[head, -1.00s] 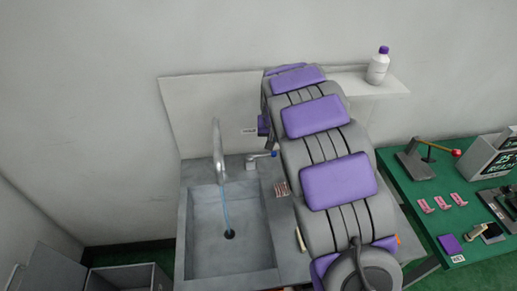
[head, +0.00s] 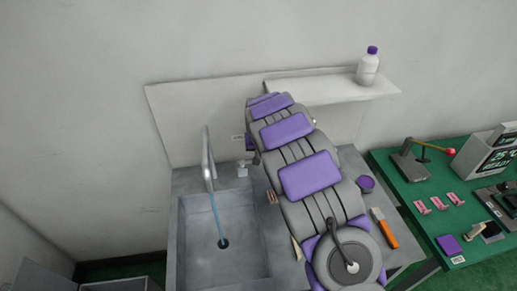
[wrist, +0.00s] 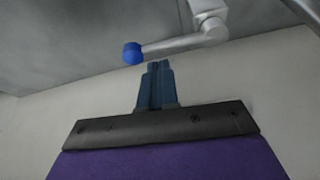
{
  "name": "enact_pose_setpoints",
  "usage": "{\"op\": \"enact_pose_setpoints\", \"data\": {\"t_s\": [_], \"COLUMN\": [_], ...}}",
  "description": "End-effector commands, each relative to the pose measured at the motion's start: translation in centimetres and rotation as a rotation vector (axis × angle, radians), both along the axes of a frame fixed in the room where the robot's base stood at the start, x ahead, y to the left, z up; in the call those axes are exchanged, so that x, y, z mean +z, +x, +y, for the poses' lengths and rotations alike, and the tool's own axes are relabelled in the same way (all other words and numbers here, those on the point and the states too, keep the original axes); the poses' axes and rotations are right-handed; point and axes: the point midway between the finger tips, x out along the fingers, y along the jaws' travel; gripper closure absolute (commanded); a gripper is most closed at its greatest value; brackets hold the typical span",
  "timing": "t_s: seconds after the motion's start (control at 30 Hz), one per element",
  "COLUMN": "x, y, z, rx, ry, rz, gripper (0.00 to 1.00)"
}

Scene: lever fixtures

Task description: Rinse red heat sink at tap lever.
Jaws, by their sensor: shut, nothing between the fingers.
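The tap lever, a grey bar with a blue knob (wrist: 132,53), crosses the top of the wrist view. My gripper (wrist: 158,66) is shut and empty, its dark blue fingertips close to the bar beside the knob; I cannot tell if they touch. In the head view my arm hides the fingers, and only the pale lever base (head: 242,170) shows. The grey faucet (head: 208,160) stands behind the basin, and a thin blue stream (head: 217,217) runs from it to the drain. A small reddish striped piece (head: 271,197), perhaps the red heat sink, lies right of the basin, partly behind my arm.
The basin (head: 195,255) is otherwise empty. On the counter right of my arm are a purple-topped jar (head: 365,184) and an orange-handled brush (head: 384,228). A shelf (head: 310,92) with a white bottle (head: 368,67) is above. A green table (head: 405,190) with fixtures stands right.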

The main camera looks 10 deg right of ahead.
Motion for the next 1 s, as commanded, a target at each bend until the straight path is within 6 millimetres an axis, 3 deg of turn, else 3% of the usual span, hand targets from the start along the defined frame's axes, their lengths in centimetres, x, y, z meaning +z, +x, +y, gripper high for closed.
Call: {"op": "enact_pose_setpoints", "data": {"t_s": [0.17,1.0], "x": [-1.4,-1.6], "y": [0.4,-0.9], "z": [0.1,0.1], "rx": [0.0,0.0], "ry": [-0.001,0.0], "rz": [0.001,0.001], "gripper": [1.0,1.0]}}
